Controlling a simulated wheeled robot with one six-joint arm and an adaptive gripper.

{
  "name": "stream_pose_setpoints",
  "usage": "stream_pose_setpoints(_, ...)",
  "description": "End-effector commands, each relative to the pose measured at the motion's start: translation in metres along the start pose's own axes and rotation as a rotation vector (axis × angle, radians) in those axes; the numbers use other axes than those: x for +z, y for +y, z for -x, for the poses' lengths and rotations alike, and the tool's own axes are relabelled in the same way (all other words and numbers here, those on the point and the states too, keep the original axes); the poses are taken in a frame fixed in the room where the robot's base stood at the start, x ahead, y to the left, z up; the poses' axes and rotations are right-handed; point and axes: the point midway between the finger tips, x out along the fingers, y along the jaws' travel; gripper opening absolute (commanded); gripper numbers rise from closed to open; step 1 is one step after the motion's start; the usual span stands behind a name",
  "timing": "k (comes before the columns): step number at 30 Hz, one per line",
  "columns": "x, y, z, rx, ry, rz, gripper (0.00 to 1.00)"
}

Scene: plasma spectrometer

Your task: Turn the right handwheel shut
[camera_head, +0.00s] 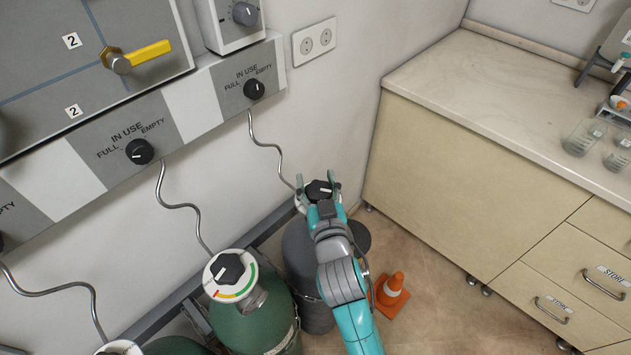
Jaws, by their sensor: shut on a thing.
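The right handwheel (319,190) is a small black knob with a white pointer mark, on top of the dark grey gas cylinder (302,262) near the wall corner. My gripper (319,188) reaches it from the front, with one finger on each side of the knob, shut on it. My teal and grey arm covers part of the cylinder and of the valve below the knob. A thin bent metal tube (268,146) runs from the wall panel down to this valve.
A green cylinder (255,327) with a black knob (228,269) on a coloured dial stands to the left. An orange cone (392,291) stands on the floor right of my arm. A beige cabinet (455,180) with a counter fills the right. Open floor lies in front of it.

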Motion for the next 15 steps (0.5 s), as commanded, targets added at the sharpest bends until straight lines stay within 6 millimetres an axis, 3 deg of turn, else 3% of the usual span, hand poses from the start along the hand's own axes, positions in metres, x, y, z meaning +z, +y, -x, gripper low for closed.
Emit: stream_pose_setpoints(15,0.0016,0.0029,0.0001,0.237,-0.003,0.001,0.24)
